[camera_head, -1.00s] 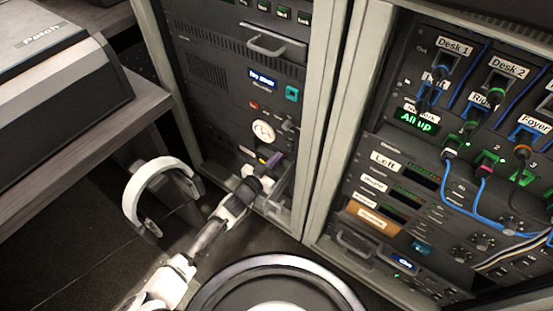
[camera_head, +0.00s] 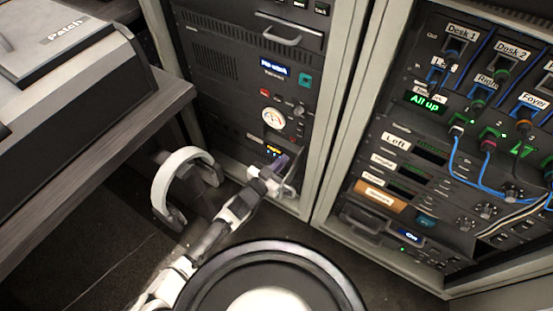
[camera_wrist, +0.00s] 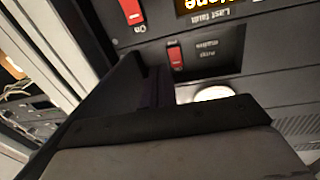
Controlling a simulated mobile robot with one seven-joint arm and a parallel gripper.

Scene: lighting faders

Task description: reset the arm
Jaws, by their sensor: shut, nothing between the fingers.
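My gripper (camera_head: 276,164) is at the lower part of the left rack (camera_head: 232,66), close to its front panel. It is shut and holds nothing. In the wrist view the dark gripper body fills the lower middle, and its fingers point at a recessed panel with a small red switch (camera_wrist: 175,56) and a white round part (camera_wrist: 213,93) partly hidden behind the gripper. A larger red switch (camera_wrist: 131,11) marked "On" sits above, beside a yellow-lit display (camera_wrist: 215,5). Whether the fingers touch the panel I cannot tell.
A right rack (camera_head: 425,150) carries patch cables, labels and a green "All up" display (camera_head: 421,99). A grey desk (camera_head: 110,135) with a "Patch" case (camera_head: 70,75) stands at left. Open floor lies below the desk.

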